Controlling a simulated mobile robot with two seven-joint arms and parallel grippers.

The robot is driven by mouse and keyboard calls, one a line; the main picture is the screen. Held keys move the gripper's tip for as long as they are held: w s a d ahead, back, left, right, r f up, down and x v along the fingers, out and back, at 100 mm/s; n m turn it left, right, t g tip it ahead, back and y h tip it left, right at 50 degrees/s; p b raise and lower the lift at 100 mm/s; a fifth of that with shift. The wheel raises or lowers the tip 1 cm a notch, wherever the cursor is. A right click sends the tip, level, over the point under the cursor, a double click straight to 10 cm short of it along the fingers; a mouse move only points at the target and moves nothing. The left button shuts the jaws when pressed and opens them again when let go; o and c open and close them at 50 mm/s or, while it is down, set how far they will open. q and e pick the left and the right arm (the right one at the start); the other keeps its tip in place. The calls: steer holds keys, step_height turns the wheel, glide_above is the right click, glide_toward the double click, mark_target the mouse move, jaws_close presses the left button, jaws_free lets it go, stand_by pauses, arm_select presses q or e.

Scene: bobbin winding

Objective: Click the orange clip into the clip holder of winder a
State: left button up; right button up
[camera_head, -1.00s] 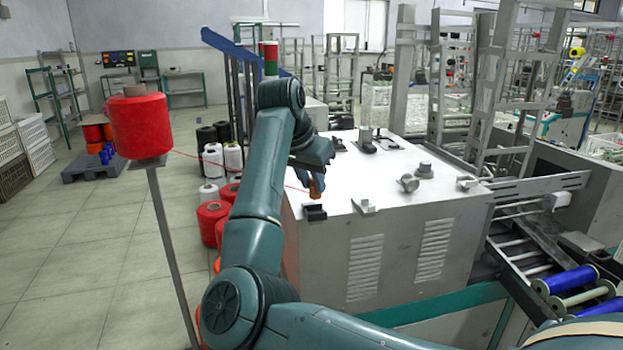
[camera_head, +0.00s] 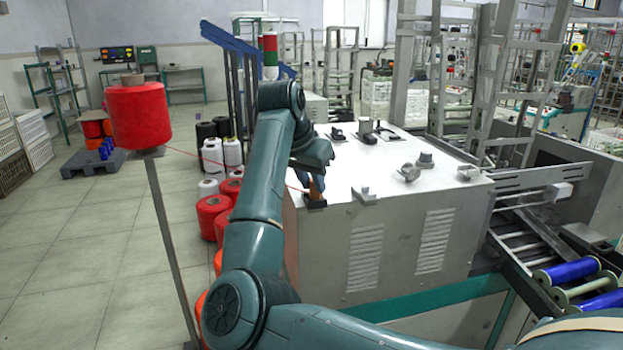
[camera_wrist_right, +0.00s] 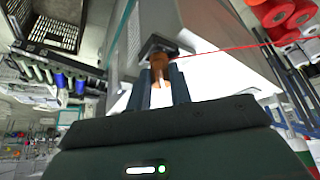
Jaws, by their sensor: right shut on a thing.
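The orange clip (camera_head: 315,187) is at the near left corner of the white machine top, right at the dark clip holder (camera_head: 315,202). My right gripper (camera_head: 312,180) is shut on the clip from above. In the right wrist view the clip (camera_wrist_right: 160,72) sits between the two fingers, its far end at the dark holder (camera_wrist_right: 158,47). I cannot tell whether it is fully seated. A red thread (camera_wrist_right: 215,51) runs from the clip, and in the head view it leads to the red bobbin (camera_head: 150,117) on a stand. My left gripper is not in view.
The white machine top (camera_head: 345,170) also carries a light grey holder (camera_head: 365,195), grey knobs (camera_head: 408,173) and dark fittings (camera_head: 367,137). Red spools (camera_head: 212,213) stand on the floor beside the machine. Blue spools (camera_head: 568,271) lie at the lower right.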

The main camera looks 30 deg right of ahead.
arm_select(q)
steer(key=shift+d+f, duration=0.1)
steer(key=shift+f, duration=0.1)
arm_select(e)
steer(key=shift+f, duration=0.35)
steer(key=o, duration=1)
steer(key=shift+b+v, duration=0.35)
steer(key=shift+v, duration=0.55)
arm_select(q)
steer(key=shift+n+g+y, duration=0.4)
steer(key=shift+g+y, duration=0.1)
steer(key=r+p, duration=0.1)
steer(key=p, duration=0.2)
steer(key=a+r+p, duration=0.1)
steer(key=p, duration=0.2)
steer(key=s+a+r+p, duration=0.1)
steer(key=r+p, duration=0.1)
steer(key=p, duration=0.1)
arm_select(e)
steer(key=v, duration=1.1)
steer(key=shift+r, duration=0.25)
